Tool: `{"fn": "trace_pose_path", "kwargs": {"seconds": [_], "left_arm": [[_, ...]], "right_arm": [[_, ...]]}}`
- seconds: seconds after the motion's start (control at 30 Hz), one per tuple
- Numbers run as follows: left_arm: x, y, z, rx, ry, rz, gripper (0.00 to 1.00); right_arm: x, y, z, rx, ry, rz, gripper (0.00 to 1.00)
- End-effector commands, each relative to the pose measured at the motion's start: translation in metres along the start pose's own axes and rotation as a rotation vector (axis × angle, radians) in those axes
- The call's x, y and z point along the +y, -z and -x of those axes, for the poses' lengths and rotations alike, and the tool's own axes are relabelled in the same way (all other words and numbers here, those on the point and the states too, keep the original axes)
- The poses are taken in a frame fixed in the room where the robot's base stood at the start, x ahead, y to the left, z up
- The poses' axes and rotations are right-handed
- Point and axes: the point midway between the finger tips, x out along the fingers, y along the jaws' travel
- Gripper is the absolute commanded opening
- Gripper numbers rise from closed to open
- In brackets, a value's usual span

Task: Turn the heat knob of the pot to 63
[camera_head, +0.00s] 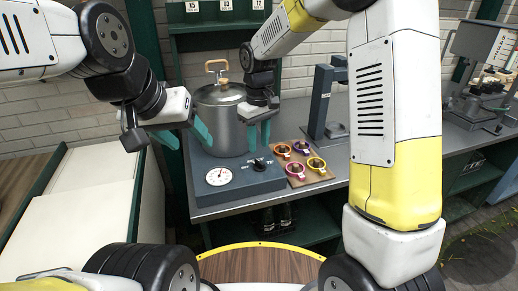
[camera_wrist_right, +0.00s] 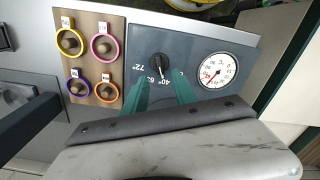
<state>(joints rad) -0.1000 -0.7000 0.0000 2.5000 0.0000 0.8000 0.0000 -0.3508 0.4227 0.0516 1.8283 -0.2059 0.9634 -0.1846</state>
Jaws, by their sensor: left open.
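The pot (camera_head: 224,118) is a grey metal pot with a lid and a tan handle, standing on a blue-grey base (camera_head: 240,181). The black heat knob (camera_head: 260,165) is on the base's front part, right of a round white gauge (camera_head: 219,176). In the right wrist view the knob (camera_wrist_right: 159,65) has marks near it that look like 72, 63 and 40; its exact setting is too small to read. My right gripper (camera_head: 258,134) is open, its teal fingers pointing at the knob and apart from each other. My left gripper (camera_head: 186,140) is open and empty, left of the pot.
A wooden board (camera_head: 304,170) with several coloured rings lies right of the base. A dark upright stand (camera_head: 322,100) is behind it. A white-topped cabinet (camera_head: 90,190) is at left. A green shelf with number tags stands behind the pot.

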Motion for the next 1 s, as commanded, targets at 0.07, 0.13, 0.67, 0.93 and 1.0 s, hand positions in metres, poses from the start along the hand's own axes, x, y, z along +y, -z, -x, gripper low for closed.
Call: {"fn": "trace_pose_path", "kwargs": {"seconds": [0.07, 0.13, 0.67, 0.93, 1.0], "left_arm": [[0.0, 0.0, 0.0, 0.0, 0.0, 0.0, 0.56], [0.0, 0.0, 0.0, 0.0, 0.0, 0.0, 0.56], [0.0, 0.0, 0.0, 0.0, 0.0, 0.0, 0.56], [0.0, 0.0, 0.0, 0.0, 0.0, 0.0, 0.56], [0.0, 0.0, 0.0, 0.0, 0.0, 0.0, 0.56]], "right_arm": [[0.0, -0.002, -0.015, -0.005, 0.001, 0.0, 0.33], [0.0, -0.001, -0.026, -0.004, 0.001, -0.001, 0.33], [0.0, -0.001, -0.06, 0.0, 0.0, -0.001, 0.33], [0.0, -0.001, -0.06, 0.0, 0.0, -0.001, 0.0], [0.0, -0.001, -0.06, 0.0, 0.0, -0.002, 0.0]]}}
